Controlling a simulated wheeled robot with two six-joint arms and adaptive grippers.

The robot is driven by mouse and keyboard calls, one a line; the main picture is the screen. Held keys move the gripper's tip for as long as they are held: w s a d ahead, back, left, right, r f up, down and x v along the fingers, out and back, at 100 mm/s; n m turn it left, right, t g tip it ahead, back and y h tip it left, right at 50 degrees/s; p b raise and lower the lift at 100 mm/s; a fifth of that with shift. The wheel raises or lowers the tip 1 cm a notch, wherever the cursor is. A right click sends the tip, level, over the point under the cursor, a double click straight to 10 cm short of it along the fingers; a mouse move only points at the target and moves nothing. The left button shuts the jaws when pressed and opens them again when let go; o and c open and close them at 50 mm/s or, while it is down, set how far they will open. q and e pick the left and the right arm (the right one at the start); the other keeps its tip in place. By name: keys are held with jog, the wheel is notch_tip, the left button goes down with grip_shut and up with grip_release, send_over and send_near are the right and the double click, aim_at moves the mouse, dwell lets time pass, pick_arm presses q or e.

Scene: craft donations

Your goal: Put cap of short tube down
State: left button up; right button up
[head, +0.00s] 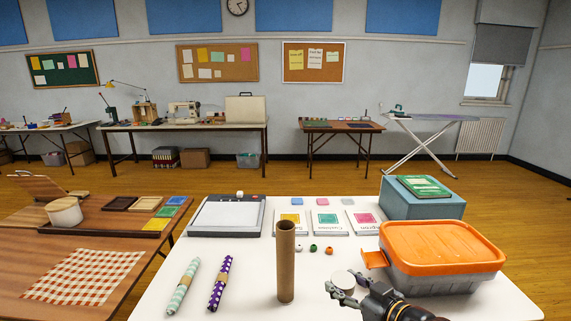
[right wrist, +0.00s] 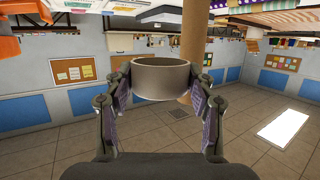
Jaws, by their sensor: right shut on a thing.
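My right gripper (head: 347,292) is at the lower right of the head view, shut on a round whitish cap (head: 343,281). In the right wrist view the cap (right wrist: 160,78) sits between the two fingertips (right wrist: 160,84), its wall gripped on both sides. A brown cardboard tube (head: 286,262) stands upright on the white table (head: 240,290), left of the gripper and apart from it. The tube (right wrist: 194,60) also shows behind the cap in the right wrist view. I cannot tell how far the cap is above the table. My left gripper is out of view.
A grey bin with an orange lid (head: 440,245) stands right of the gripper, with a blue box (head: 422,205) behind it. Two wrapped rolls (head: 219,283) lie left of the tube. Several beads (head: 313,248) and cards (head: 330,222) lie behind. The table front between rolls and tube is clear.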

jog(key=s+a+r+n+g+y+p, duration=0.1)
jog(key=a+r+n+g, duration=0.3)
jog(key=r, duration=0.5)
jog(key=s+a+r+n+g+y+p, duration=0.2)
jog(key=a+r+n+g+y+p, duration=0.2)
jog(key=r, duration=0.5)
jog(key=s+a+r+n+g+y+p, duration=0.1)
jog(key=a+r+n+g+y+p, duration=0.1)
jog(key=r, duration=0.7)
jog(key=a+n+g+p, duration=0.1)
jog(key=a+n+g, duration=0.1)
jog(key=a, duration=0.1)
jog(key=shift+s+a+r+g, duration=0.2)
jog(key=shift+s+r+g, duration=0.05)
jog(key=shift+r+g, duration=0.05)
